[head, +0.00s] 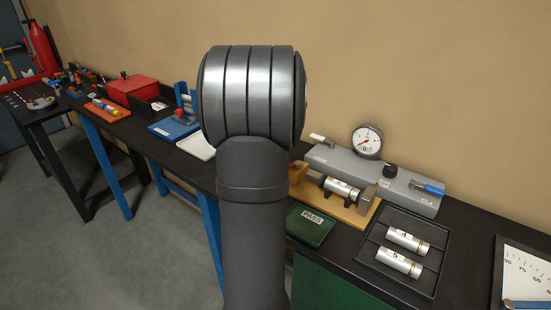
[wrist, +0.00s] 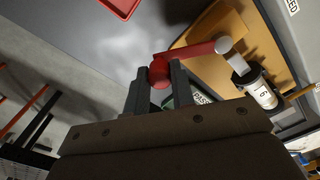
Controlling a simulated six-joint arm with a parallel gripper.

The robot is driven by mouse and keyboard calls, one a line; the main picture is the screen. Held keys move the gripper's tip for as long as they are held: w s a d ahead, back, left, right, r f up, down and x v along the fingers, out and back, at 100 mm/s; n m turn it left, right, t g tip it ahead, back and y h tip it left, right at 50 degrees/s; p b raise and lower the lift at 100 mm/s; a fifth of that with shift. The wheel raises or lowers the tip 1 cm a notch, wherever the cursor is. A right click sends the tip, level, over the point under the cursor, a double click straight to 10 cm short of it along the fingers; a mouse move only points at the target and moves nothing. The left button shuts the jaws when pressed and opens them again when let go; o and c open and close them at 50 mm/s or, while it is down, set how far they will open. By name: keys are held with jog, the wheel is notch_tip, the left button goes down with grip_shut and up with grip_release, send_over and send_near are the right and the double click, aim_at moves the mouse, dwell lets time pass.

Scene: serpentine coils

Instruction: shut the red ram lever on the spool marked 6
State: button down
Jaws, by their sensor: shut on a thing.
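The spool marked 6 (wrist: 262,92) lies in a wooden fixture (wrist: 250,47) at the right of the wrist view. In the head view a spool (head: 342,188) sits in this fixture (head: 352,215), its number too small to read surely. The red ram lever (wrist: 190,50) runs from a pale round end (wrist: 223,44) near the spool to a red ball knob (wrist: 159,68). My gripper (wrist: 158,77) is shut on the knob, one finger on each side. My arm hides the gripper and the lever in the head view.
A grey unit with a dial gauge (head: 367,141) stands behind the fixture. A green PASS tray (head: 310,226) lies in front. A black tray (head: 437,240) at right holds spools 4 and 5. A red tray (wrist: 122,6) shows at the top of the wrist view.

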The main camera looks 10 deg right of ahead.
jog(key=shift+w+a+m, duration=0.1)
jog(key=shift+w+m, duration=0.7)
jog(key=shift+m, duration=0.3)
jog(key=shift+r, duration=0.1)
jog(key=c, duration=1.2)
grip_release()
jog(key=shift+c, duration=0.2)
notch_tip(320, 180, up, 17)
jog(key=shift+r, duration=0.15)
jog(key=shift+c, duration=0.4)
